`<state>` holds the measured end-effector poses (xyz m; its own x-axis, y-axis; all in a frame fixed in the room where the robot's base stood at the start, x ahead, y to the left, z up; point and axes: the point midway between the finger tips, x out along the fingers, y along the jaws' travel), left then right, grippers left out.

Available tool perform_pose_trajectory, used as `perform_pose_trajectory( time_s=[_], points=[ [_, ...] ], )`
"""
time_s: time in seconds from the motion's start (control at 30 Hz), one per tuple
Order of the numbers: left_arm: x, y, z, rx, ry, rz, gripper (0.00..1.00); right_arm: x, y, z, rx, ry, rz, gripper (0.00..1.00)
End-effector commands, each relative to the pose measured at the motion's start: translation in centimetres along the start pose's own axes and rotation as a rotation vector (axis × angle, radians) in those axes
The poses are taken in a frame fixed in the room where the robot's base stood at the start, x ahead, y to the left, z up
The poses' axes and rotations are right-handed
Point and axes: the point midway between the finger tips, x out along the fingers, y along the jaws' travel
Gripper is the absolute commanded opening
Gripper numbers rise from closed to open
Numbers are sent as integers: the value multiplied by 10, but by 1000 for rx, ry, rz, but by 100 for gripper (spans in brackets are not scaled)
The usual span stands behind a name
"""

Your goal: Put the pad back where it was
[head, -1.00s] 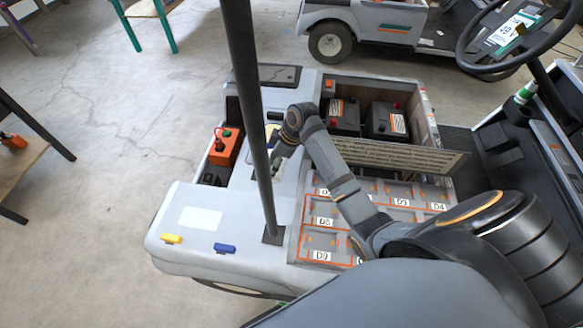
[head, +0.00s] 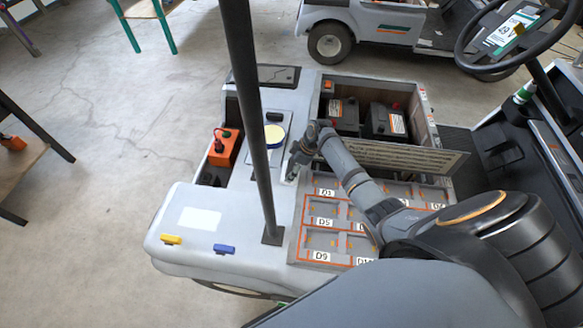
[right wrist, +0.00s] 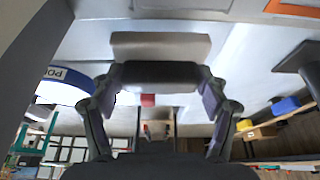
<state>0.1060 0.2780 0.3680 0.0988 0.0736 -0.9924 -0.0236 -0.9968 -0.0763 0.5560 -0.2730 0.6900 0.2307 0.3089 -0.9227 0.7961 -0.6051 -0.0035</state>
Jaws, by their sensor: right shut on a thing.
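My right gripper (head: 294,165) is over the cart's grey top, just right of the black post. In the right wrist view its two fingers (right wrist: 158,85) are shut on a dark block, which I take for the pad (right wrist: 158,72). A beige bar (right wrist: 160,45) shows directly beyond the dark block; I cannot tell whether it is part of the pad. In the head view the pad is too small and covered to make out. My left gripper is out of view.
The black post (head: 259,150) rises close by. An orange-lined tray (head: 296,240) has labelled compartments. Batteries (head: 384,121) sit in an open bay. Yellow (head: 170,240) and blue (head: 224,249) blocks lie at the front.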

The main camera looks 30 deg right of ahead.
Motion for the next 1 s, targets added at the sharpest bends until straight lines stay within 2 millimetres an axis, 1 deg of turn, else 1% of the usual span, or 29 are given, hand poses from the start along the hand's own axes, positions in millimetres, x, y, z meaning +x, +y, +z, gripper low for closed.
perform_pose_trajectory(
  time_s=[0.23, 0.6, 0.73, 0.77, 0.9, 1.0],
  points=[
    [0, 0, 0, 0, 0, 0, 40, 1, 0, 0, -1, 1, 1, 50],
    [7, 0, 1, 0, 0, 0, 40, 12, 0, 4, -1, 0, 0, 50],
    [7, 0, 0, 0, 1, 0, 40, 12, 0, 4, -1, 0, 0, 50],
    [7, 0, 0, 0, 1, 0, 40, 12, 0, 4, -1, 0, 0, 79],
    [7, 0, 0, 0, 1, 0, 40, 12, 0, 4, -1, 0, 0, 97],
    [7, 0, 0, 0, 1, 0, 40, 12, 0, 4, -1, 0, 0, 97]
  ],
)
